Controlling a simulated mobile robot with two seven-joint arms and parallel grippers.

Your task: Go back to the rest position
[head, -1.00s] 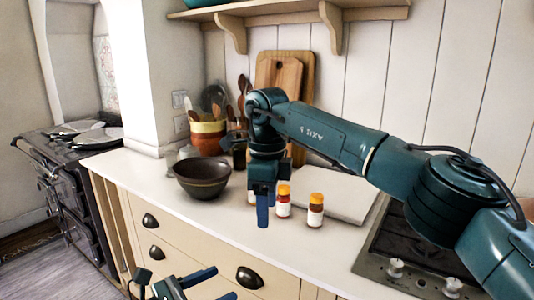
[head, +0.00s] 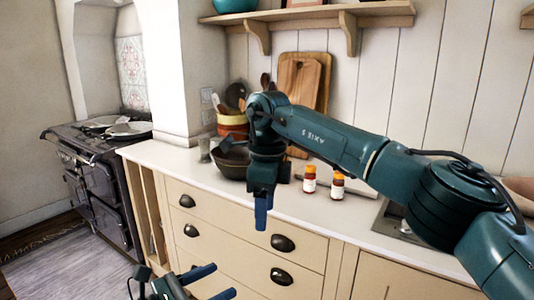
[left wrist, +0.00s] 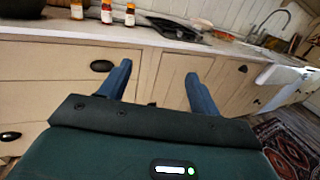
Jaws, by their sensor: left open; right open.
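My left gripper (head: 222,281) is at the bottom of the head view, in front of the drawers. Its two blue fingers stand apart, open and empty; they also show in the left wrist view (left wrist: 157,75). My right gripper (head: 262,212) hangs fingers down in the head view, seen edge-on against the counter front, with nothing visible in it. Behind it, two orange-capped bottles (head: 309,182) (head: 337,186) stand upright on the counter. The left wrist view shows a third bottle (left wrist: 77,9). The right gripper partly covers the dark bowl (head: 229,164).
The white counter (head: 170,158) with its drawers (head: 215,212) runs across the view. A dark stove (head: 90,160) is at left, and a hob (head: 392,222) is partly behind my right arm. A shelf (head: 385,12) is above. Floor (head: 70,255) is clear at lower left.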

